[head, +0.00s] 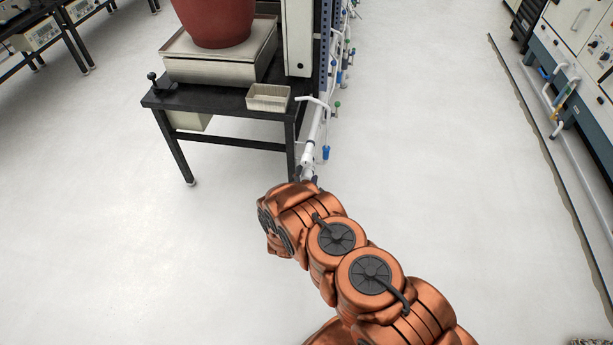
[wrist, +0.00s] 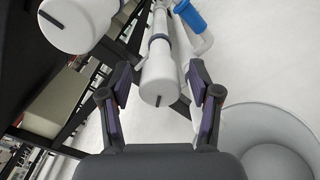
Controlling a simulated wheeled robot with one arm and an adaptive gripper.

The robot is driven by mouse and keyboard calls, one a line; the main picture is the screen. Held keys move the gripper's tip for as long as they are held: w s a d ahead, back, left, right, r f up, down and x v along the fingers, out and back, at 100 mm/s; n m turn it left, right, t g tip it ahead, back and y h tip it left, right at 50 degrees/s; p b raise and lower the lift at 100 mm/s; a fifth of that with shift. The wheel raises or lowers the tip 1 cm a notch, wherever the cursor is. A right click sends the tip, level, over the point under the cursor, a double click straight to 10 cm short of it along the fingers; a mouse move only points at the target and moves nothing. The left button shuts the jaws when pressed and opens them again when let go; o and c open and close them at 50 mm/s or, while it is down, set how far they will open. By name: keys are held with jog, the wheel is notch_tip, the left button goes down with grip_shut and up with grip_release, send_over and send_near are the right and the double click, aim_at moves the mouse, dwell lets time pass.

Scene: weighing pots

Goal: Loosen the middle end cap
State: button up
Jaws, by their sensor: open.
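In the wrist view, a white cylindrical end cap (wrist: 160,82) with a short dark slot in its face closes a white pipe. My gripper (wrist: 160,74) is open, with one dark finger on each side of this cap and visible gaps. A second, larger-looking white end cap (wrist: 64,36), also slotted, is at the upper left, outside the fingers. I cannot tell from these views which cap is the middle one. In the head view my gripper (head: 306,177) is mostly hidden by my arm, at the low end of the white pipework (head: 314,126).
A blue-handled fitting (wrist: 188,16) is close above the right finger. A large pale round object (wrist: 225,125) is at lower right. The black table (head: 222,101) carries a scale (head: 190,69) with a red pot (head: 215,18) and a small tray (head: 268,98). Open floor surrounds my arm.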

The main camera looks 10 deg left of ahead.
jog(key=shift+s, duration=0.1)
jog(key=s, duration=1.1)
jog(key=shift+s+a, duration=0.4)
jog(key=shift+w, duration=0.1)
